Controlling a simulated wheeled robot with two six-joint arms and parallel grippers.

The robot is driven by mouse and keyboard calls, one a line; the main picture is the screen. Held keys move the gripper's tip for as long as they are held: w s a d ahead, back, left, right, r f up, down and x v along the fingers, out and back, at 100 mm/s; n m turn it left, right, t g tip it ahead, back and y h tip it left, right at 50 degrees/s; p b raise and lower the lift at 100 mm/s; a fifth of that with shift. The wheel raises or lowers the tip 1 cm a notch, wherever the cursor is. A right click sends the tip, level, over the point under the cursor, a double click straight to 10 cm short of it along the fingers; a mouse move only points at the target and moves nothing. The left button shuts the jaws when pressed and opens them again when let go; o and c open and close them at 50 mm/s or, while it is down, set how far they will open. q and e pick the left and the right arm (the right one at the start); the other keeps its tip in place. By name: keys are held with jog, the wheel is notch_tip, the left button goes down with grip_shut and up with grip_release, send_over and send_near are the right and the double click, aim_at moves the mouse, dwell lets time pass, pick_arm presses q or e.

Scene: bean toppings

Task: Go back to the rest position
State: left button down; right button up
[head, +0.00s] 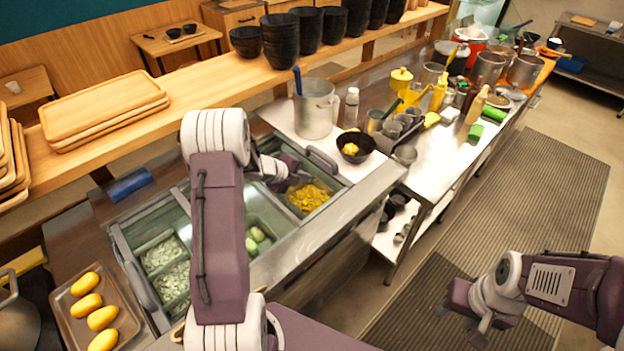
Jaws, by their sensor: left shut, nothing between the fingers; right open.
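My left arm reaches up over the topping counter, and its gripper (300,181) is shut and empty near the bin of yellow topping (310,196). The arm hides part of the bins. My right gripper (462,318) is open and empty at the lower right, in front of the dark floor mat (530,185) and clear of the counter.
A dark bowl with yellow food (356,147) stands on the counter beside a metal pot (316,108). A tray (62,299) of yellow oval items is at lower left. Stacked black bowls (280,45) line the wooden shelf. Floor at right is free.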

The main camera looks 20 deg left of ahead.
pick_arm(q)
jog(key=shift+v, duration=1.1)
jog(key=shift+w+d, duration=0.1)
jog(key=d+r+n+t, duration=0.2)
jog(key=d+r+n, duration=0.1)
jog(key=d+r, duration=0.9)
jog(key=s+f+n+g+y, duration=0.1)
jog(key=s+f+n+g, duration=0.3)
jog(key=s+n, duration=0.6)
jog(key=s+f+n+g+y, duration=0.2)
jog(key=s+f+n+g, duration=0.3)
jog(key=s+n, duration=0.5)
jog(key=s+f, duration=0.1)
jog(key=s, duration=0.3)
jog(key=shift+s+f, duration=0.15)
jog(key=shift+s, duration=0.25)
